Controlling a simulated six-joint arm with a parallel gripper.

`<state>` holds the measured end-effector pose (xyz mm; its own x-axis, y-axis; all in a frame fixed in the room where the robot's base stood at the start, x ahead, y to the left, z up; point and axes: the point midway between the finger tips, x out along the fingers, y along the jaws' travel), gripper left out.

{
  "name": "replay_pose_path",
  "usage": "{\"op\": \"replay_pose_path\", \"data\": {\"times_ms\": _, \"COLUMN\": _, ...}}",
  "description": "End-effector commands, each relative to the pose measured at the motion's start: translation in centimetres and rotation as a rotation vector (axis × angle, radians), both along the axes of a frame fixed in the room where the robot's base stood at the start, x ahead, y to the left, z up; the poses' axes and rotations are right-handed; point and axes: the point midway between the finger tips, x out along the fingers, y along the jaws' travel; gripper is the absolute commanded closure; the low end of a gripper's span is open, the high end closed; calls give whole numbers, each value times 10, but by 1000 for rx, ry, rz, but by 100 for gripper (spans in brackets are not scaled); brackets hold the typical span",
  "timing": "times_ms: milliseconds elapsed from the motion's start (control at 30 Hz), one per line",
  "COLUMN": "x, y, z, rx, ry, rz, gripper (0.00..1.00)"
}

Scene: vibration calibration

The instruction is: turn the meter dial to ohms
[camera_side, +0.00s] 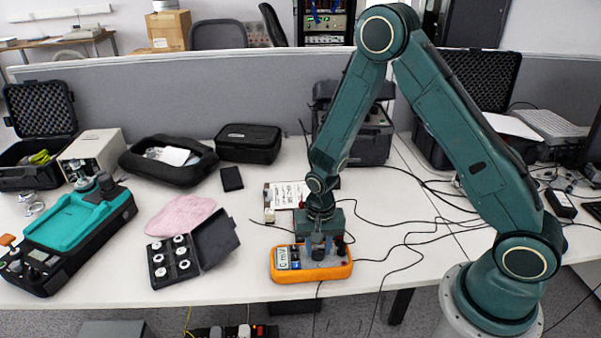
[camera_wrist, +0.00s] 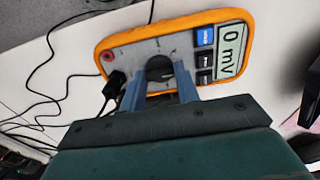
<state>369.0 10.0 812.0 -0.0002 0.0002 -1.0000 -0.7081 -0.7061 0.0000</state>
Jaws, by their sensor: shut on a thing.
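The meter (camera_side: 311,274) is a yellow-orange cased multimeter lying face up near the front edge of the table. In the wrist view the meter (camera_wrist: 135,46) shows a grey face, and its display (camera_wrist: 232,49) reads "0 mV". The black round dial (camera_wrist: 159,67) sits mid-face between my blue fingers. My gripper (camera_wrist: 158,86) points down at the meter and is shut on the dial; the fingers hide part of it. In the side view my gripper (camera_side: 318,244) is over the middle of the meter. The dial's pointer direction cannot be read.
Black cables (camera_side: 405,246) run over the table to the right of the meter. A black case of weights (camera_side: 172,262) and a pink cloth (camera_side: 181,215) lie to the left. A white paper (camera_side: 290,194) lies behind the meter. The table's front edge is close.

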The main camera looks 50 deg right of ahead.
Motion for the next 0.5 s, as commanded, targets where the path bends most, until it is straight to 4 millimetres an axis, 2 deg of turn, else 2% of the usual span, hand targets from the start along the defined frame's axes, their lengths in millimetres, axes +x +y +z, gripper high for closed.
{"op": "replay_pose_path", "data": {"times_ms": 33, "x": 0, "y": 0, "z": 0, "rx": -1, "ry": -1, "rz": 0, "gripper": 91}}
{"op": "replay_pose_path", "data": {"times_ms": 67, "x": 0, "y": 0, "z": 0, "rx": -1, "ry": -1, "rz": 0, "gripper": 67}}
{"op": "replay_pose_path", "data": {"times_ms": 167, "x": 0, "y": 0, "z": 0, "rx": -1, "ry": -1, "rz": 0, "gripper": 47}}
{"op": "replay_pose_path", "data": {"times_ms": 500, "x": 0, "y": 0, "z": 1, "rx": -1, "ry": -1, "rz": 1, "gripper": 47}}
